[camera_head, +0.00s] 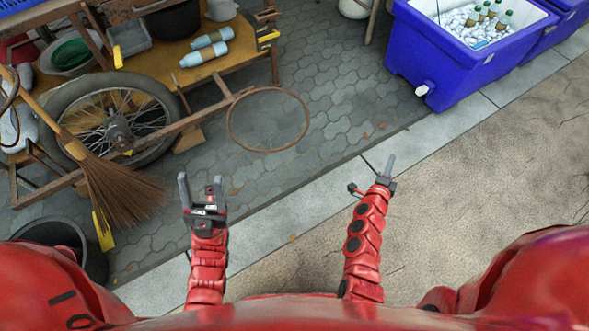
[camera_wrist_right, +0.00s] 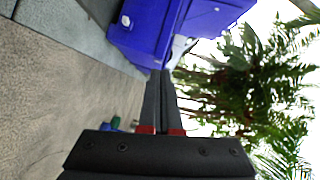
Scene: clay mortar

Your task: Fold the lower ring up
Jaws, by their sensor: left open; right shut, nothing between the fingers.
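The lower ring (camera_head: 268,120) is a thin, rusty metal hoop in the head view. It sticks out from a rusty bar on the wooden cart and appears roughly level above the paving. My left gripper (camera_head: 201,186) is open and empty, below and to the left of the ring and apart from it. My right gripper (camera_head: 389,164) is shut with nothing in it, to the right of and below the ring, well clear of it. In the right wrist view its fingers (camera_wrist_right: 160,98) are together. The ring is not in the right wrist view.
The cart (camera_head: 160,72) has a spoked wheel (camera_head: 115,120), bottles (camera_head: 205,53) and a straw broom (camera_head: 110,180) leaning near it. A dark bucket (camera_head: 95,262) stands at lower left. A blue cooler (camera_head: 450,65) with ice and bottles is at upper right. Paving around the ring is clear.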

